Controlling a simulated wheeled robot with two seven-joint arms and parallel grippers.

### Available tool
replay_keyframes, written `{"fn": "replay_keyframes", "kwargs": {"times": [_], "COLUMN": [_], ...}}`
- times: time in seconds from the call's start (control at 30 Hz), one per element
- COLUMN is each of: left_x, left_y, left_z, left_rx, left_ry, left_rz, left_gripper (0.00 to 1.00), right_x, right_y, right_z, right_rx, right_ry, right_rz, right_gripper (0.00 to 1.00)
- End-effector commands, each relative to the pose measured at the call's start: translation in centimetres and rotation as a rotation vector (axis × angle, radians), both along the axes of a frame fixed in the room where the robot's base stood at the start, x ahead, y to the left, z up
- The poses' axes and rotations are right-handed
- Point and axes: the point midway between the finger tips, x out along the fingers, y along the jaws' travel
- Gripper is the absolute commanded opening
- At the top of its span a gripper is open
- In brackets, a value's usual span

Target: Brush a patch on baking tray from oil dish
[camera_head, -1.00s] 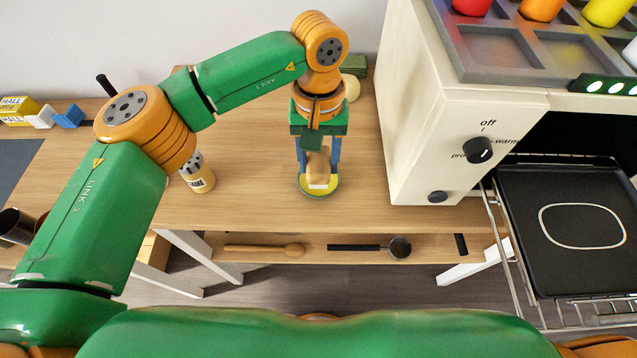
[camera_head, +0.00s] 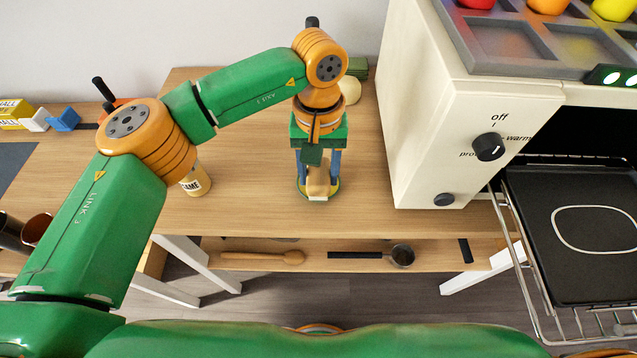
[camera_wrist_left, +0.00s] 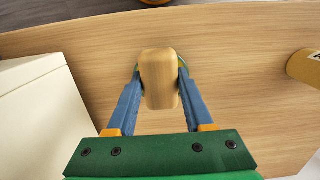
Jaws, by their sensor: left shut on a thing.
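My left gripper (camera_head: 318,184) is shut on a wooden brush (camera_head: 319,178) with a pale lower end. In the left wrist view the brush's wooden block (camera_wrist_left: 158,80) sits between the two blue fingers. The oil dish (camera_head: 303,190), with a green and yellow rim, stands on the wooden table right behind and under the brush and is mostly hidden. I cannot tell whether the brush touches the oil. The black baking tray (camera_head: 545,270) lies on the oven rack at the right, with a white outlined patch (camera_head: 553,222) on it. My right gripper is out of view.
The cream oven (camera_head: 425,130) stands right of the gripper, its wire rack (camera_head: 527,290) sticking out. A yellow jar (camera_head: 196,180) stands left of the gripper. A wooden spoon (camera_head: 265,258) and a black-handled ladle (camera_head: 370,255) lie on the lower shelf. The table front is clear.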

Motion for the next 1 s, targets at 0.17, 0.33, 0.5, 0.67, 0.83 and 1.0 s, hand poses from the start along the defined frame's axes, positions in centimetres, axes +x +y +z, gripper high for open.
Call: {"fn": "replay_keyframes", "kwargs": {"times": [0.17, 0.33, 0.5, 0.67, 0.83, 1.0], "left_x": [0.0, 0.0, 0.0, 0.0, -0.01, 0.0], "left_y": [0.0, 0.0, 0.0, 0.0, 0.01, 0.0], "left_z": [-0.35, -0.61, -0.87, -1.05, -0.99, -1.05], "left_rx": [0.0, 0.0, 0.0, 0.0, 0.0, 0.0], "left_ry": [0.0, 0.0, 0.0, 0.0, 0.0, 0.0], "left_rz": [0.0, 0.0, 0.0, 0.0, 0.0, 0.0], "left_gripper": [0.07, 0.07, 0.07, 0.07, 0.07, 0.07], "right_x": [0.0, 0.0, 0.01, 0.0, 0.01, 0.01], "right_y": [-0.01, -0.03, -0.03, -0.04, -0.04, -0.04], "right_z": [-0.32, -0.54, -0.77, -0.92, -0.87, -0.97], "right_rx": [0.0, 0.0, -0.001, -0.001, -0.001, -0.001], "right_ry": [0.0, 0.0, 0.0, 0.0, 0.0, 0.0], "right_rz": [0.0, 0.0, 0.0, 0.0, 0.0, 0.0], "right_gripper": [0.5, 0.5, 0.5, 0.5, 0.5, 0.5]}}
